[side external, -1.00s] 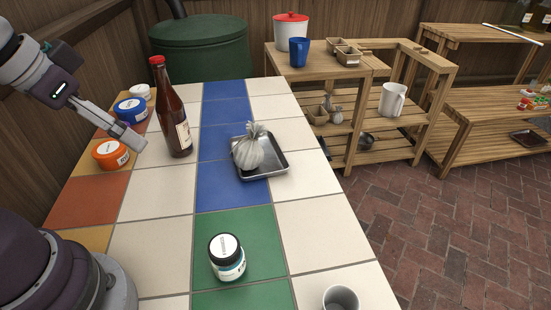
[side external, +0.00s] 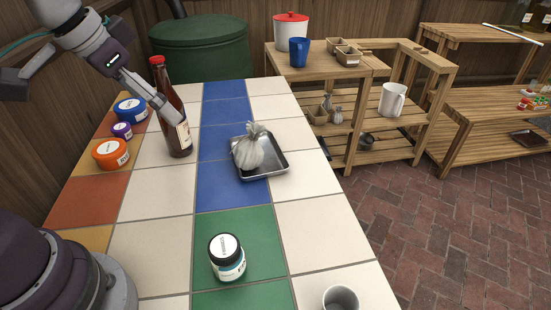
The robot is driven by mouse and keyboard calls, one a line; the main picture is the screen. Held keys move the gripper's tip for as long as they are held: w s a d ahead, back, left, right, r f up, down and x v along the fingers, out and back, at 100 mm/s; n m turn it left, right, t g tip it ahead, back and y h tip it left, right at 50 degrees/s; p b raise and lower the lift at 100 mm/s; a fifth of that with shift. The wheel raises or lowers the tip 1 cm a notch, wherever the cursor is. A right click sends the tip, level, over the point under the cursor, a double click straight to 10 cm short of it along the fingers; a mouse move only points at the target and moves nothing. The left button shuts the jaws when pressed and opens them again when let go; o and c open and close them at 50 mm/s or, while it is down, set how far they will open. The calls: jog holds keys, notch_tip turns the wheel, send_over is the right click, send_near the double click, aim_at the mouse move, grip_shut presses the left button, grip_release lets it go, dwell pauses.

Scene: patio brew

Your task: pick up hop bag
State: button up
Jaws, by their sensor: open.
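The hop bag (side external: 249,151) is a pale, tied cloth bag with a gathered top. It sits in a small metal tray (side external: 274,166) on the tiled table, at the middle of the view. My gripper (side external: 172,118) is at the upper left, in front of the brown bottle and overlapping it in the picture. It is to the left of the hop bag, apart from it and higher, with nothing visible in its jaws. Whether it touches the bottle cannot be told.
The brown bottle (side external: 183,138) with a red cap stands left of the tray. Orange (side external: 110,153), purple (side external: 122,130) and blue (side external: 131,109) lidded tubs stand at the left edge. White tiles right of the tray are clear.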

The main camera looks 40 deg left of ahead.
jog(key=w+f+m, duration=0.2)
jog(key=w+f, duration=0.1)
jog(key=w, duration=0.5)
jog(key=m, duration=0.1)
send_near(251, 150)
jog(key=shift+m+g+h, duration=0.4)
jog(key=shift+m+h, duration=0.1)
jog(key=w+f, duration=0.2)
jog(key=f, duration=0.1)
jog(key=w+f, duration=0.2)
jog(key=f, duration=0.2)
jog(key=w+a+f, duration=0.1)
jog(key=w+f, duration=0.1)
jog(key=f, duration=0.1)
jog(key=shift+a+f, duration=0.1)
jog(key=shift+f, duration=0.3)
jog(key=shift+c, duration=0.2)
